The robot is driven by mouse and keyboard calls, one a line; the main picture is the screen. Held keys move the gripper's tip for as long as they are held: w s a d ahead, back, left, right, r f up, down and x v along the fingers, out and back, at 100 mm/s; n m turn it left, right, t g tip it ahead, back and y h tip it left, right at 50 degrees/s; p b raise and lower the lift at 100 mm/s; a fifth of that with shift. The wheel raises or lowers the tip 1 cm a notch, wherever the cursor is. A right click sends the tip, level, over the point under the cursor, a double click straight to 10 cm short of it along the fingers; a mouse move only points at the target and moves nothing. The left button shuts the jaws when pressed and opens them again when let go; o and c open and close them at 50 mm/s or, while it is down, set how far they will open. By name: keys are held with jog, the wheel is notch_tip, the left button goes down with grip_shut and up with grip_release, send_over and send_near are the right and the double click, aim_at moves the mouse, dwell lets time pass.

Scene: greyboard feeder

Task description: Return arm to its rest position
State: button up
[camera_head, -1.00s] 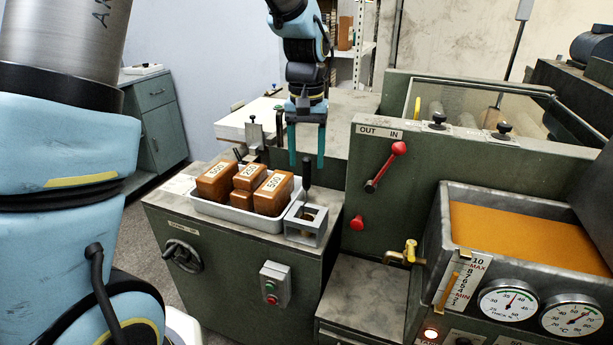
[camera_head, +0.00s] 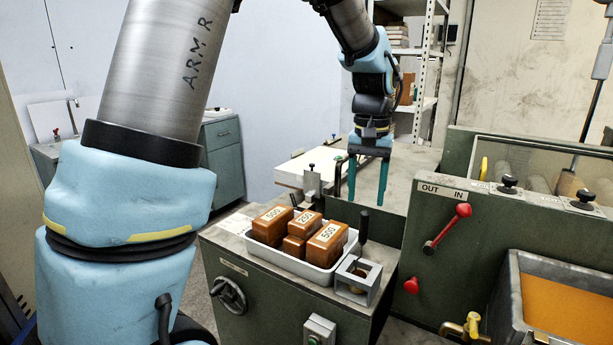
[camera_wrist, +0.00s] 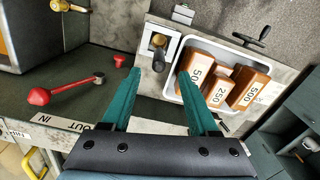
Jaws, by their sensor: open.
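My gripper (camera_head: 368,178) hangs open and empty in the head view, its two teal fingers pointing down. It is above and behind the white tray (camera_head: 253,246) of brown blocks, touching nothing. In the wrist view my gripper (camera_wrist: 165,95) shows its fingers spread wide, with nothing between them. My arm rises from the left and bends down to the gripper at the top middle of the head view.
Brown numbered blocks (camera_head: 324,244) sit in the tray on a green cabinet. A grey bracket with a black-handled tool (camera_head: 358,278) stands beside it. A red lever (camera_head: 446,233) sticks out of the green machine panel to the right. A white stack (camera_head: 305,168) lies behind.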

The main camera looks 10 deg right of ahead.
jog(key=s+a+f+n, duration=0.1)
jog(key=a+f, duration=0.1)
jog(key=a, duration=0.8)
jog(key=s+a+f+n+t, duration=0.1)
jog(key=a+f+n, duration=0.1)
jog(key=a, duration=0.8)
jog(key=s+a+f+n, duration=0.2)
jog(key=a+f, duration=0.1)
jog(key=a, duration=0.7)
jog(key=shift+t, duration=0.3)
jog(key=shift+f, duration=0.1)
jog(key=shift+c, duration=0.2)
